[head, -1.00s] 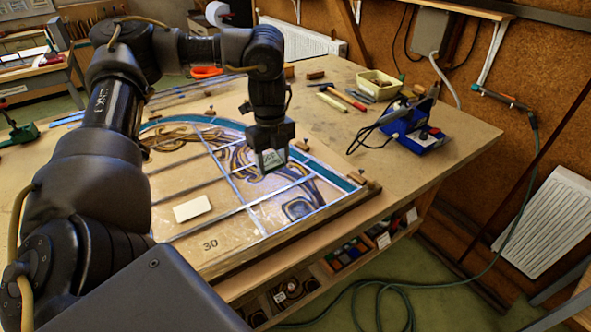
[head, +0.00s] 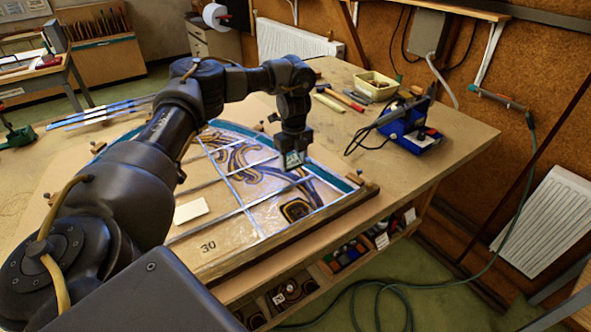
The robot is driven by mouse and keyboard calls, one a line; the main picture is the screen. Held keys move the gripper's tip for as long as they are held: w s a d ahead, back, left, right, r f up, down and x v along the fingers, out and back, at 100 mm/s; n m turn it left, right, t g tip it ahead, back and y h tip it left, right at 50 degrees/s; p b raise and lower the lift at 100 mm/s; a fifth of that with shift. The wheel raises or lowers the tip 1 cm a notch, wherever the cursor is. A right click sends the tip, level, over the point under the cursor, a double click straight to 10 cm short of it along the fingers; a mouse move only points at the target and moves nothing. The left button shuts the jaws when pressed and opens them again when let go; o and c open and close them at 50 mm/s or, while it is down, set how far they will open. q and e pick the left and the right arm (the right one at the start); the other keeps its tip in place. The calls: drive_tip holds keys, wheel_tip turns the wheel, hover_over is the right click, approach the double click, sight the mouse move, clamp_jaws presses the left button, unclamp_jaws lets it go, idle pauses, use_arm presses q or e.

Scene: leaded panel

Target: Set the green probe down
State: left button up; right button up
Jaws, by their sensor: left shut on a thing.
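My left gripper (head: 292,166) points down over the right part of the leaded panel (head: 262,196), low near its far right edge. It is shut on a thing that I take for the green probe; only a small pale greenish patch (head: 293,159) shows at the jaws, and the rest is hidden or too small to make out. I cannot tell whether it touches the panel. The panel has grey lead strips, swirling brown pieces and a teal border. My right gripper is not in view.
A white block (head: 190,210) lies on the panel's board. A wooden batten (head: 300,232) edges the front. A blue soldering station (head: 412,127) with a cable, a cream tray (head: 376,86) and hand tools lie to the back right. The right bench top is partly clear.

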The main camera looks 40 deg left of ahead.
sight(296, 162)
use_arm(q)
drive_tip(key=shift+w+f, duration=0.5)
drive_tip(key=shift+w, duration=0.05)
wheel_tip(296, 162, down, 3)
drive_tip(key=shift+a+r+p, duration=0.1)
drive_tip(key=shift+p, duration=0.85)
drive_tip(key=shift+f, duration=0.2)
drive_tip(key=shift+f, duration=0.15)
drive_tip(key=o, duration=1)
drive_tip(key=shift+c, duration=0.2)
drive_tip(key=shift+r, duration=0.2)
